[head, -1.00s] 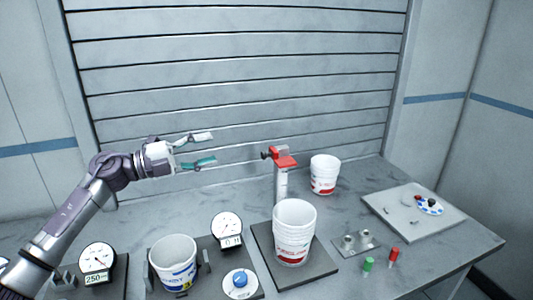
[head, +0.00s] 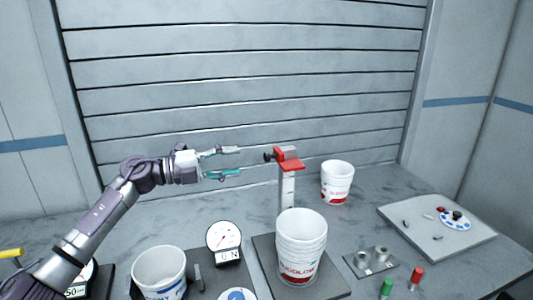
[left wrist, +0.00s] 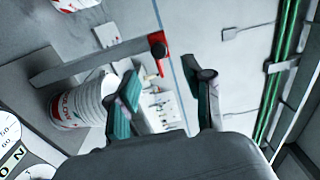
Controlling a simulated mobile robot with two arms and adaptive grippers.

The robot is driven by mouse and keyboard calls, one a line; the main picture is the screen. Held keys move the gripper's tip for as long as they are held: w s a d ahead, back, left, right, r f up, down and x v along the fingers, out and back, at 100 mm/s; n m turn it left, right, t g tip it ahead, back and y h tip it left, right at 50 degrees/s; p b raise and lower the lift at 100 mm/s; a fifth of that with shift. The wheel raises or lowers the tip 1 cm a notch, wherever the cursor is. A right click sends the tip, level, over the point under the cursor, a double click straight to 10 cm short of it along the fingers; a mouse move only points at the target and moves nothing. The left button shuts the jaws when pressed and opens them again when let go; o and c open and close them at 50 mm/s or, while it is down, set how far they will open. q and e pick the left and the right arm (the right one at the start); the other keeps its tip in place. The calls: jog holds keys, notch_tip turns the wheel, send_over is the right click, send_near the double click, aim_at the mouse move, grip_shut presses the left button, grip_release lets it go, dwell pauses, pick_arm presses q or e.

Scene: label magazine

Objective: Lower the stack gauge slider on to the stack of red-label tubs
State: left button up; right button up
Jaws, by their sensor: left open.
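The stack gauge has an upright scale post (head: 287,193) with a red slider (head: 289,165) at its top and a black knob (head: 267,157) on its left side. The stack of red-label tubs (head: 301,245) stands in front of the post, with its rim well below the slider. My left gripper (head: 239,161) is open and empty, left of the knob at about its height, apart from it. In the left wrist view, the red slider (left wrist: 165,62) and knob (left wrist: 158,49) show beyond the open fingers (left wrist: 168,86). My right gripper is not in view.
A single red-label tub (head: 337,181) stands behind right. A blue-label tub (head: 160,272) and a dial gauge (head: 223,241) are at the front left. Red (head: 416,277) and green (head: 387,288) pegs stand right of the stack. A grey board (head: 430,240) lies at the right.

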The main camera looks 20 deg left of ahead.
aim_at(267, 157)
pick_arm(q)
jog(key=p+x, duration=0.2)
jog(key=x, duration=0.7)
jog(key=shift+w+d+p, duration=0.1)
jog(key=shift+w+p, duration=0.05)
jog(key=shift+p, duration=0.25)
jog(key=shift+f, duration=0.1)
